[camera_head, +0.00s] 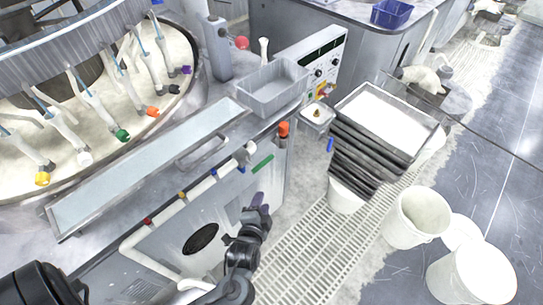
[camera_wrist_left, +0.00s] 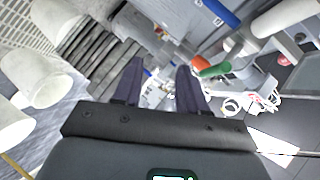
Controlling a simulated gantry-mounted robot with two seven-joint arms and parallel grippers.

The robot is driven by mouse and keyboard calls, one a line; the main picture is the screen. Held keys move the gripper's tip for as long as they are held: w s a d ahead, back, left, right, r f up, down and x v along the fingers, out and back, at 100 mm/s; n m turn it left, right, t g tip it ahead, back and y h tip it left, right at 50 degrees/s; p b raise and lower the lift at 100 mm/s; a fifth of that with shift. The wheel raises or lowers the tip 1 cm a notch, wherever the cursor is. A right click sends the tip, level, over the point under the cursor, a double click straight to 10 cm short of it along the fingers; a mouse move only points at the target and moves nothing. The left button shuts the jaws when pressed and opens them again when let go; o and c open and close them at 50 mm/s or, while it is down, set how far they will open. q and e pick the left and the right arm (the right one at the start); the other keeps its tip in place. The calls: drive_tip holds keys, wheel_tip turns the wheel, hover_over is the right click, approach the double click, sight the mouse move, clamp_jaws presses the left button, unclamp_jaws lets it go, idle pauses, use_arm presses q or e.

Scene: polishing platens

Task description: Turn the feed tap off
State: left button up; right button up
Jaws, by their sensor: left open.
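A white pipe (camera_head: 200,188) runs along the front of the polishing machine, with small red, yellow and blue fittings. Near its right end are a blue lever (camera_head: 241,169), a green bar (camera_head: 262,163) and an orange-capped part (camera_head: 283,129); I cannot tell for sure which is the feed tap. My left gripper (camera_head: 259,207) is below the green bar, apart from it, open and empty. In the left wrist view its fingers (camera_wrist_left: 158,88) are spread; the orange part (camera_wrist_left: 201,63), green bar (camera_wrist_left: 214,70) and a blue bar (camera_wrist_left: 218,12) show beyond the right finger. My right gripper is not in view.
A grey tray (camera_head: 272,88) sits on the machine's ledge beside a control panel (camera_head: 322,62). A stack of dark trays (camera_head: 362,158) stands to the right, with white buckets (camera_head: 415,217) on the floor. White floor grating (camera_head: 310,240) lies right of my arm.

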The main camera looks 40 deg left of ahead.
sight(266, 160)
use_arm(q)
wheel_tip(266, 160, up, 7)
drive_tip(key=w+y+p, duration=0.2)
drive_tip(key=w+y, duration=0.1)
drive_tip(key=y, duration=0.1)
drive_tip(key=shift+m+t, duration=0.4)
drive_tip(key=b+x, duration=0.1)
drive_tip(key=x, duration=0.9)
drive_tip(key=shift+a, duration=0.3)
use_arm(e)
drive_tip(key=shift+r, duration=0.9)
use_arm(q)
drive_tip(key=shift+s, duration=0.1)
clamp_jaws()
